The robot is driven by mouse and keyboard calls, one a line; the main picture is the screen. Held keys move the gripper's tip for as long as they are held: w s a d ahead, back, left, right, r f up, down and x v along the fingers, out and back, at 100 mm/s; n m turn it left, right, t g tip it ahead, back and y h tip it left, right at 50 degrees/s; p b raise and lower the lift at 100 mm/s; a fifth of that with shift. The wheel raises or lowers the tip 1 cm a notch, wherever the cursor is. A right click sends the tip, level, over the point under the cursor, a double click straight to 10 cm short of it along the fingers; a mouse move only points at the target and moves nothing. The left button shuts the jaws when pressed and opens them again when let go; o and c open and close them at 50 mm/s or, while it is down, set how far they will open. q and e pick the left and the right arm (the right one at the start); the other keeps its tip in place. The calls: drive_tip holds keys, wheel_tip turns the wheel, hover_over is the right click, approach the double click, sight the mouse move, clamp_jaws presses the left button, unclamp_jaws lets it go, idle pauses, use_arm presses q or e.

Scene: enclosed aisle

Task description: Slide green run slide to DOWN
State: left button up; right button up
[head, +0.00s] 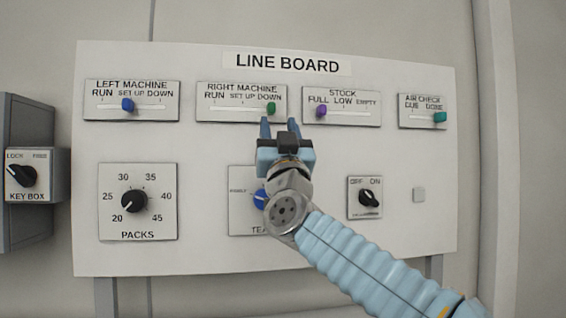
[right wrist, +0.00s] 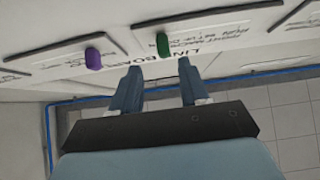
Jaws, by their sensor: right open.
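The green slide knob (head: 271,108) sits at the right end of its slot on the RIGHT MACHINE plate (head: 227,113), under the word DOWN. My right gripper (head: 279,123) is open, its fingertips just below that plate in the head view. In the right wrist view, the green knob (right wrist: 163,44) shows beyond the open fingertips (right wrist: 158,66), within the gap and nearer the right-hand finger. Nothing is held between the fingers, and they look apart from the knob. My left gripper is not in view.
The STOCK plate with a purple knob (head: 321,111) is close on the right. The LEFT MACHINE blue knob (head: 127,105) and AIR CHECK teal knob (head: 440,117) are farther off. My right arm partly covers a blue dial (head: 260,197). A key box (head: 22,176) stands at left.

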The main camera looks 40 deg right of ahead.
drive_tip(key=b+v, duration=0.2)
drive_tip(key=v, duration=0.5)
drive_tip(key=shift+s+f, duration=0.25)
drive_tip(key=shift+f, duration=0.05)
drive_tip(key=shift+a, duration=0.1)
